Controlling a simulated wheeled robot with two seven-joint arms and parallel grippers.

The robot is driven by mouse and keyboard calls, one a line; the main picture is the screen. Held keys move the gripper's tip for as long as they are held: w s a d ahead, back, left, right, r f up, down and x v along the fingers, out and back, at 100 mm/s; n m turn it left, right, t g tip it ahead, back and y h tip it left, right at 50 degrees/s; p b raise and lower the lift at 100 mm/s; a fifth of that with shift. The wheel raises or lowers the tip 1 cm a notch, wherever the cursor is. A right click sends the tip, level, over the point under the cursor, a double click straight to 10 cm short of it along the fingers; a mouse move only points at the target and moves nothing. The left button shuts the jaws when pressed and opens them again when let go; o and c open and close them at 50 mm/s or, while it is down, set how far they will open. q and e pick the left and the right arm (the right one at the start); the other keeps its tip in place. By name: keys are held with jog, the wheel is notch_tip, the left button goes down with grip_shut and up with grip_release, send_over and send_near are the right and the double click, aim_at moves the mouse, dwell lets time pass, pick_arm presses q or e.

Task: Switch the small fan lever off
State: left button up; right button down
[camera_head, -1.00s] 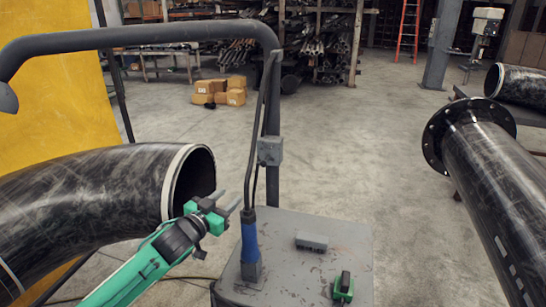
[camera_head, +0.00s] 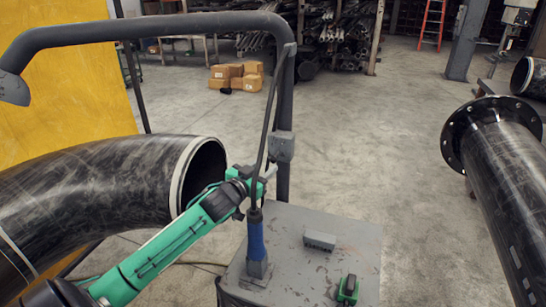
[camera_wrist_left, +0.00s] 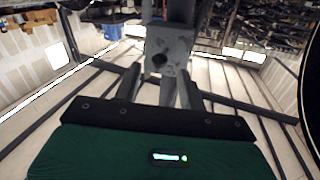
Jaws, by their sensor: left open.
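A small grey box (camera_head: 281,146) is fixed to the dark upright post above the grey cabinet. In the left wrist view, a grey box (camera_wrist_left: 182,52) with a dark round spot (camera_wrist_left: 159,59) on its face is straight ahead of the fingers; it looks like the same box. I cannot make out a lever on it with certainty. My left gripper (camera_head: 268,172) is just below and left of the box in the head view, by the cable. Its fingers (camera_wrist_left: 160,88) are apart with nothing held between them. My right gripper is not in view.
The large black elbow pipe (camera_head: 100,185) opens close to my left arm. A blue sleeve (camera_head: 256,240) with a cable rises from the grey cabinet top (camera_head: 300,270), beside a grey block (camera_head: 320,240). A black flanged pipe (camera_head: 500,175) lies right. The floor between is clear.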

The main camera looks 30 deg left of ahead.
aim_at(271, 161)
pick_arm(q)
jog(key=w+p, duration=0.1)
jog(key=w, duration=0.2)
jog(key=shift+w+r, duration=0.1)
jog(key=shift+w, duration=1)
